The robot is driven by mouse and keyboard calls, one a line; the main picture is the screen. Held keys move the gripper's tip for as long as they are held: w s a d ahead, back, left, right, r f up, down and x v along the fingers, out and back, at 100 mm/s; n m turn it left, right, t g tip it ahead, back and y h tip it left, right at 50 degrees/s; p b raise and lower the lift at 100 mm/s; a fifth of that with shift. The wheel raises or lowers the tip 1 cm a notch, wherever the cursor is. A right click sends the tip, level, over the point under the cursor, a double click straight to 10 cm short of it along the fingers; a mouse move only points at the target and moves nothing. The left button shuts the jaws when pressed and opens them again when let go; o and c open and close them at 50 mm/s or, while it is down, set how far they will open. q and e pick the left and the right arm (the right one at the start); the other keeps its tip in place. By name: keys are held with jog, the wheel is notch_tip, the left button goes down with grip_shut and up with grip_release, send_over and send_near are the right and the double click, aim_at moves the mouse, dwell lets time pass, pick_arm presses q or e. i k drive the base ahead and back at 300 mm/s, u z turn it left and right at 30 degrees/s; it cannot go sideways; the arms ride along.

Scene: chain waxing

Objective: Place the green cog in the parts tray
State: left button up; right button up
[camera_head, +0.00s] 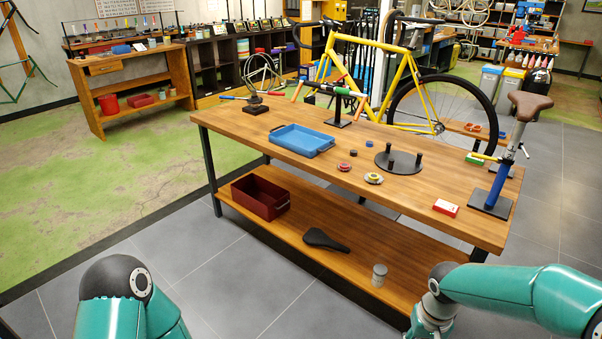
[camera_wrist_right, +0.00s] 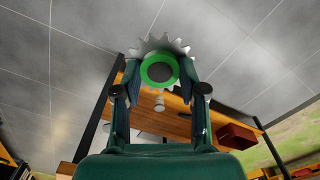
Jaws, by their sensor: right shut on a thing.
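The green cog (camera_wrist_right: 160,55), a silver toothed ring with a green centre and dark hub, is held between the fingertips of my right gripper (camera_wrist_right: 160,84) in the right wrist view. The gripper is shut on it. In the head view my right arm comes in at the lower right, in front of the table; its gripper and the cog are out of that frame. A blue tray (camera_head: 291,148), which looks like the parts tray, lies on the tabletop's left half and appears empty. My left arm shows at the lower left, but its gripper is out of view.
On the wooden table (camera_head: 225,123) are a black disc with posts (camera_head: 399,162), small coloured rings (camera_head: 374,178), a red-and-white box (camera_head: 446,208) and a blue seat-post stand (camera_head: 497,187). The lower shelf holds a red bin (camera_head: 261,197), a saddle (camera_head: 325,240) and a can (camera_head: 379,275).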

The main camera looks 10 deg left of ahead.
aim_at(293, 139)
jog(key=u, duration=0.35)
jog(key=i, duration=0.8)
jog(key=u, duration=0.65)
jog(key=i, duration=1.6)
jog(key=z, duration=0.4)
